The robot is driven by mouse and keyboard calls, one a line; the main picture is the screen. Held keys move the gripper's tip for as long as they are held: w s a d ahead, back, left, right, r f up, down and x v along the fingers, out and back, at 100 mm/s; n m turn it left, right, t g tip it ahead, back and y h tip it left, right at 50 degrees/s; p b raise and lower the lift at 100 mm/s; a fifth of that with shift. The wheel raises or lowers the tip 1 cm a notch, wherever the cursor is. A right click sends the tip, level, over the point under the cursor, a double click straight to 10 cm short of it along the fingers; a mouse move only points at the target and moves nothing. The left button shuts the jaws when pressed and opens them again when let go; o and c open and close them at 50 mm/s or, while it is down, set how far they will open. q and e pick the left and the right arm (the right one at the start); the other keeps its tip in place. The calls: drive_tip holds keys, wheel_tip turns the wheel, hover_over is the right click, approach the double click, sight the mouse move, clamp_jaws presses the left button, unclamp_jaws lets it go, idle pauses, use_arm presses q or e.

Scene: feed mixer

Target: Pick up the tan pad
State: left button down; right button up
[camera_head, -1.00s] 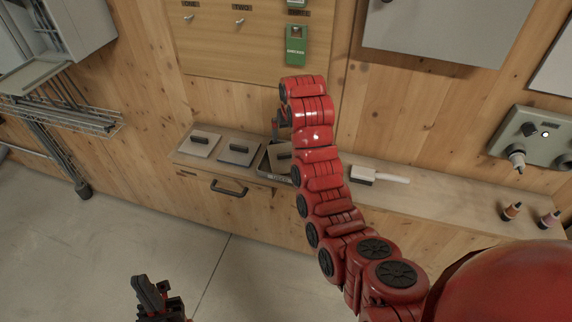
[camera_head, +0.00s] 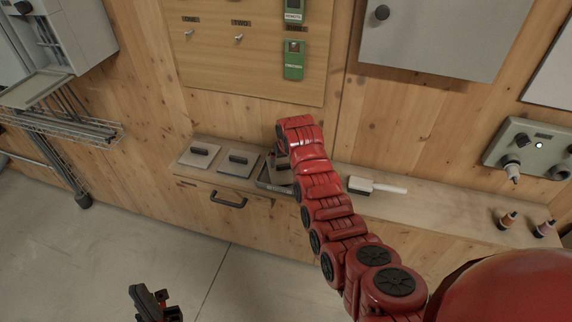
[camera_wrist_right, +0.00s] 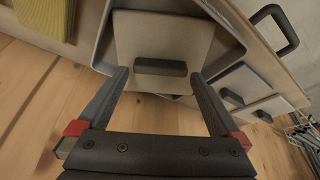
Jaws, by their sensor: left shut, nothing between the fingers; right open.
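A tan pad (camera_wrist_right: 160,38) with a dark block handle (camera_wrist_right: 160,67) lies in a shallow grey tray (camera_wrist_right: 102,45) in the right wrist view. My right gripper (camera_wrist_right: 158,80) is open, its two fingers on either side of the handle with gaps on both sides. I cannot tell whether the fingers touch the pad. In the head view the tray (camera_head: 263,180) is on the wooden shelf and my right arm hides most of the pad. My left gripper (camera_head: 152,300) is shut and empty, low at the left over the floor, away from the shelf.
Two similar pads with dark handles, (camera_head: 197,158) and (camera_head: 237,164), lie left of the tray. A brush (camera_head: 375,186) lies right of it. A drawer handle (camera_head: 228,201) sticks out below the shelf. Two small bottles (camera_head: 508,219) stand far right.

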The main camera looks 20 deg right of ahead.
drive_tip(key=shift+w+f, duration=0.25)
drive_tip(key=shift+f, duration=0.4)
drive_tip(key=c, duration=1.2)
